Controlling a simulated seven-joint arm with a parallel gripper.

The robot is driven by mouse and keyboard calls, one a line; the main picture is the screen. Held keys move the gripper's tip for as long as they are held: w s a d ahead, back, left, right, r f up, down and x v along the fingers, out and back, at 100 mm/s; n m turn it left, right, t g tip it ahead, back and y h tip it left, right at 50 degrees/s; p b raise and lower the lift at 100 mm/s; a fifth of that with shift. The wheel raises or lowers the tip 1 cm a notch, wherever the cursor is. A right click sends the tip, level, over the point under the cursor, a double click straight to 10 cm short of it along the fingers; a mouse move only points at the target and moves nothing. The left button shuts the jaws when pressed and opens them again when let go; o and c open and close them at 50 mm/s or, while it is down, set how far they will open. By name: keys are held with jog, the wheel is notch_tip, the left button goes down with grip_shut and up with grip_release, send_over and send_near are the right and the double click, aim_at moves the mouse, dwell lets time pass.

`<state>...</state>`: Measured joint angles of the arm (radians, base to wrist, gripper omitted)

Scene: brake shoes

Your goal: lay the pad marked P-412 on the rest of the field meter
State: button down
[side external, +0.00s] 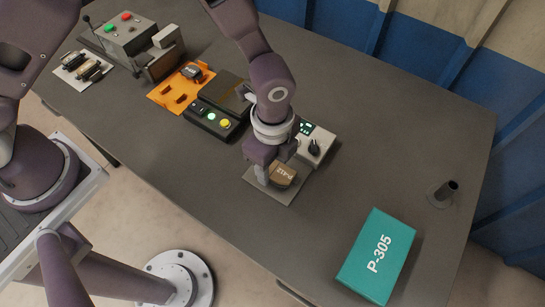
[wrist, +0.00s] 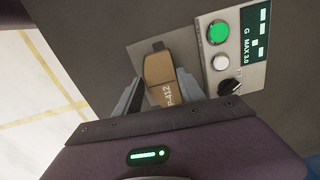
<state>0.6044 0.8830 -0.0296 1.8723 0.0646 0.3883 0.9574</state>
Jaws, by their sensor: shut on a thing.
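The tan-brown pad marked P-412 (side external: 284,174) is between the two fingers of my gripper (side external: 275,170). In the wrist view the pad (wrist: 159,70) shows its P-412 mark near the palm, with a dark tab at its far end. My gripper (wrist: 160,76) is shut on the pad's sides. The field meter (side external: 318,133) is a light box with a display and a black knob. Its flat grey rest plate (side external: 289,196) lies directly under the pad. In the wrist view the meter (wrist: 220,75) is right of the pad. I cannot tell whether the pad touches the plate.
Behind and left are a black button box (side external: 212,121), an orange tray (side external: 167,96) and a grey machine (side external: 128,40). The table right of the meter is clear.

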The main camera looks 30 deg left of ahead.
jog(key=shift+f, duration=0.35)
dwell(0.5)
jog(key=c, duration=0.6)
grip_release()
notch_tip(320, 180, up, 7)
jog(key=shift+f, duration=0.1)
jog(key=s+a+r+n+t, duration=0.1)
jog(key=a+r+n, duration=0.4)
jog(key=r, duration=0.4)
jog(key=a+r+n+t, duration=0.2)
jog(key=a+r+n, duration=0.1)
jog(key=a+r, duration=0.5)
jog(key=s+a+r+n+t, duration=0.1)
jog(key=s+a+r+n, duration=0.2)
jog(key=s+a+n, duration=0.1)
jog(key=s+a+r+n+t, duration=0.1)
jog(key=s+a+r+n, duration=0.2)
jog(key=s, duration=0.6)
jog(key=a+n, duration=0.2)
jog(key=n, duration=0.1)
jog(key=shift+s+r+n+t, duration=0.2)
jog(key=shift+r+n+t, duration=0.1)
jog(key=shift+r+n, duration=0.1)
